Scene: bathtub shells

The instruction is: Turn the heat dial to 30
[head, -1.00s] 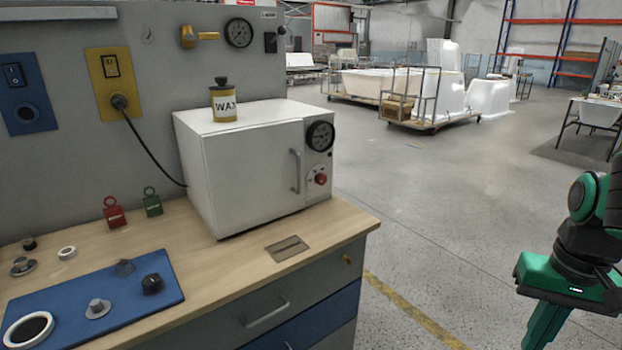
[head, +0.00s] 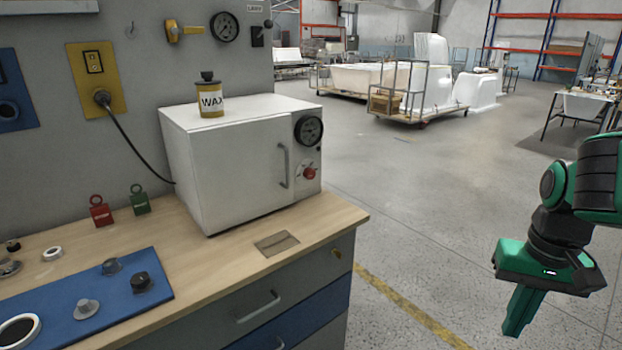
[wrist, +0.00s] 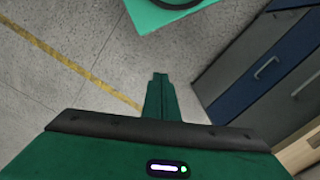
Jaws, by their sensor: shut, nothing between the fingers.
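The dial's markings are too small to read. My gripper (head: 517,322) is at the right of the head view, over open floor, well apart from the box and pointing down. In the wrist view my gripper (wrist: 161,82) shows its green fingers together and empty, above the grey floor.
The box stands on a wooden bench (head: 330,215) with drawers, a vertical handle (head: 284,165) on its door. A wax tin (head: 210,98) stands on top. Floor right of the bench is clear.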

